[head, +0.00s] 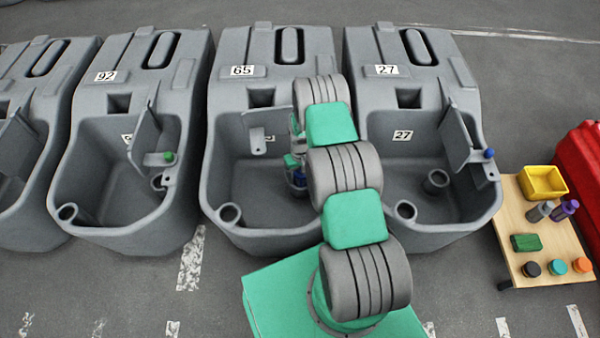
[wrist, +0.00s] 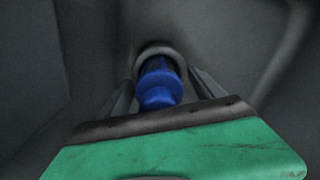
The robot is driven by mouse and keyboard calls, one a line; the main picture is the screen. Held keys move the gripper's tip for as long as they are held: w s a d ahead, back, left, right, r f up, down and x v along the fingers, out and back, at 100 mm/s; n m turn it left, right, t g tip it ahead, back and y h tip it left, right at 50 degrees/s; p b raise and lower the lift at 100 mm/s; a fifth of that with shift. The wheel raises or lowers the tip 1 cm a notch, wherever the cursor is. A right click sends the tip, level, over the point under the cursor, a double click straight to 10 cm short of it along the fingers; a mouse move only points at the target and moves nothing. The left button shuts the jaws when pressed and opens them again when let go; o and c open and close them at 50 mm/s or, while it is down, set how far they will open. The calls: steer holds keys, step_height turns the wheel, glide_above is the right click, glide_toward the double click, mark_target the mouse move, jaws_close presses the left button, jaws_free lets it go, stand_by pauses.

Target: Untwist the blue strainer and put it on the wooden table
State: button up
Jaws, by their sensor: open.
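The blue strainer (wrist: 160,84) sits in a round grey socket inside a tank in the wrist view. In the head view, only a small piece of blue shows at my gripper (head: 298,178), inside the tank labelled 65 (head: 280,205). My gripper (wrist: 163,82) is open, with one finger on each side of the strainer. I cannot tell whether the fingers touch it. The lower part of the strainer is hidden in the socket. The wooden table (head: 562,236) stands at the right in the head view.
On the table are a yellow bin (head: 542,183), a grey strainer (head: 539,211), a purple strainer (head: 565,209), a green block (head: 525,242) and several round caps. Tank 27 (head: 425,190) stands between my arm and the table. A red object (head: 582,165) is behind the table.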

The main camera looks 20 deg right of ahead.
steer(key=c, duration=1.6)
steer(key=shift+c, duration=0.2)
steer(key=shift+f+n+b, duration=0.1)
steer(key=shift+n+b, duration=0.3)
steer(key=shift+n, duration=1.1)
steer(key=shift+b, duration=0.3)
steer(key=shift+n+b, duration=0.45)
steer(key=shift+n, duration=1.05)
